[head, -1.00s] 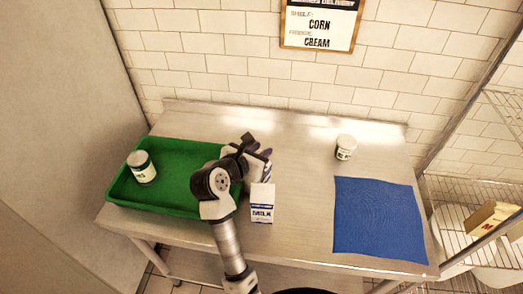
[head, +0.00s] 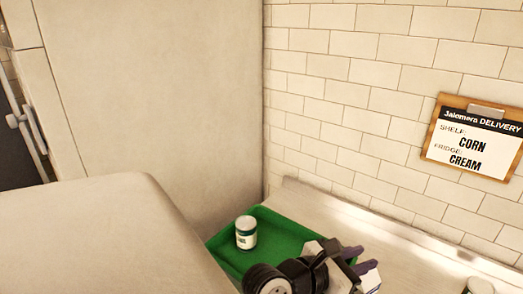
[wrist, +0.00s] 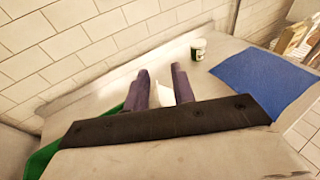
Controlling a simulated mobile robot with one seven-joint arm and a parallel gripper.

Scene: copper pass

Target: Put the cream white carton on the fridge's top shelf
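My gripper (head: 352,262) is at the lower edge of the head view, beside the right end of the green tray. In the wrist view its two dark purple fingers (wrist: 160,88) stand apart. A small white shape (wrist: 164,96) shows between them, largely hidden; I cannot tell whether it is a carton or whether the fingers touch it. No carton can be clearly identified now. A tall pale cabinet side (head: 150,90), perhaps the fridge, fills the left of the head view, with a metal handle (head: 32,135) at its far left. No fridge shelf is visible.
The green tray (head: 285,232) holds a white-and-dark jar (head: 246,232). Another jar (wrist: 198,49) and a blue mat (wrist: 262,80) lie to the right on the steel table (wrist: 85,92). A sign (head: 472,140) on the wall reads shelf corn, fridge cream.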

